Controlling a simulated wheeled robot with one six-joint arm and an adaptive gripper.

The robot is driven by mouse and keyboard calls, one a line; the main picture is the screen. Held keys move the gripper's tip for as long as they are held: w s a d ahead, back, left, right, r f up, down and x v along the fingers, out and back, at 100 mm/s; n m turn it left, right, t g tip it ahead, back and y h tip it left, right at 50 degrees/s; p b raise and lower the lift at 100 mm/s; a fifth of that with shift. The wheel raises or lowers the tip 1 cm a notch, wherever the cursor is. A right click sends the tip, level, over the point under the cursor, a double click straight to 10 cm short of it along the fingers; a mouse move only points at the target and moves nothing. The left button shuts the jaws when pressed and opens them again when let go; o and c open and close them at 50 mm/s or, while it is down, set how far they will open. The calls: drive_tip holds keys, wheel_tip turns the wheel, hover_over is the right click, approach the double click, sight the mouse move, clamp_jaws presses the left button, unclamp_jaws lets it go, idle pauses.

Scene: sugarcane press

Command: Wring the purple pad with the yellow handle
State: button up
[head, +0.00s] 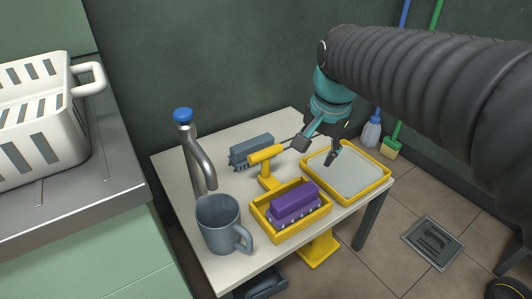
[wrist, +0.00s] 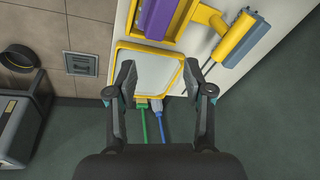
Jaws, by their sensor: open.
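The purple pad (head: 293,204) lies in a yellow-walled tray (head: 262,228) at the front of the table; it also shows at the top of the wrist view (wrist: 157,20). The yellow handle (head: 266,154) stands behind the pad on a yellow post, its bar pointing up to the right; it also shows in the wrist view (wrist: 234,42). My gripper (head: 317,151) is open and empty, to the right of the handle and above the grey panel with a yellow rim (head: 378,186). In the wrist view, my fingers (wrist: 158,72) are spread over that panel.
A grey-blue block (head: 251,150) stands behind the handle. A bent metal tap (head: 200,155) with a blue knob and a grey mug (head: 219,225) are at the left of the table (head: 175,170).

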drive_tip(key=w+a+f+m+g, duration=0.1)
drive_tip(key=w+a+m+g, duration=0.15)
drive_tip(key=w+a, duration=0.4)
drive_tip(key=m, duration=0.4)
approach(266, 166)
drive_tip(key=f, duration=0.3)
drive_tip(key=w+f+b, duration=0.1)
drive_tip(key=f, duration=0.7)
drive_tip(key=shift+w+a+f+b, duration=0.15)
drive_tip(key=shift+w+b, duration=0.15)
drive_tip(key=shift+b, duration=0.1)
clamp_jaws()
